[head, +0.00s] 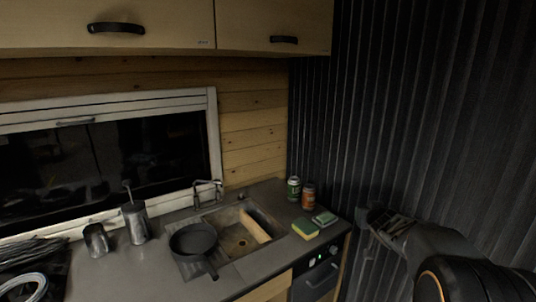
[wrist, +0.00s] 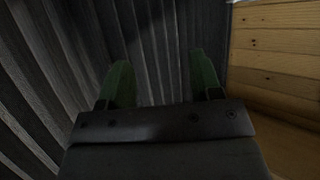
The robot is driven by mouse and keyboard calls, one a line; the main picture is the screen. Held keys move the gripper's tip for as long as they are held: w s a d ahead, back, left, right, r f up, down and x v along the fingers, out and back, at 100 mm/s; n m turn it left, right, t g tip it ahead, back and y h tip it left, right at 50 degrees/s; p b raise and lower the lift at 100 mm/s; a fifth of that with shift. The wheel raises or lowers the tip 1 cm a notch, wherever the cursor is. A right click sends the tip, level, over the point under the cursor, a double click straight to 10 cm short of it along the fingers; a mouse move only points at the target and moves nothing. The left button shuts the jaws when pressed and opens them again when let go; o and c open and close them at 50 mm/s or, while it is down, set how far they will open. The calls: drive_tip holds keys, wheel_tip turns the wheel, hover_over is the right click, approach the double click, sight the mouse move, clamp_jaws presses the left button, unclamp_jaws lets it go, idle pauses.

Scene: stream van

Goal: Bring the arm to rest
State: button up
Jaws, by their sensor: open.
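My arm (head: 435,245) reaches in from the lower right in the head view, beside the dark ribbed wall and right of the counter. In the wrist view my gripper (wrist: 160,85) is open, its two green fingers apart with nothing between them. It faces the dark ribbed wall, with wooden boards at the right. In the head view the fingers are hard to make out.
The counter (head: 130,275) holds a sink (head: 236,247), a black pan (head: 193,240), metal canisters (head: 136,222), two cans (head: 308,196) and a yellow-green sponge (head: 305,229). Overhead cabinets (head: 160,25) hang above. The ribbed wall (head: 420,100) stands close to my arm.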

drive_tip(key=s+a+f+g, duration=0.1)
drive_tip(key=s+a+g, duration=0.2)
drive_tip(key=s, duration=0.6)
drive_tip(key=s+a+f+n+g+y, duration=0.1)
drive_tip(key=s+a+f+g, duration=0.1)
drive_tip(key=s+a, duration=0.5)
drive_tip(key=s+a+f+g+y, duration=0.1)
drive_tip(key=s+a+g, duration=0.3)
drive_tip(key=s, duration=0.9)
drive_tip(key=shift+a+f+n, duration=0.4)
drive_tip(key=shift+a+f, duration=0.15)
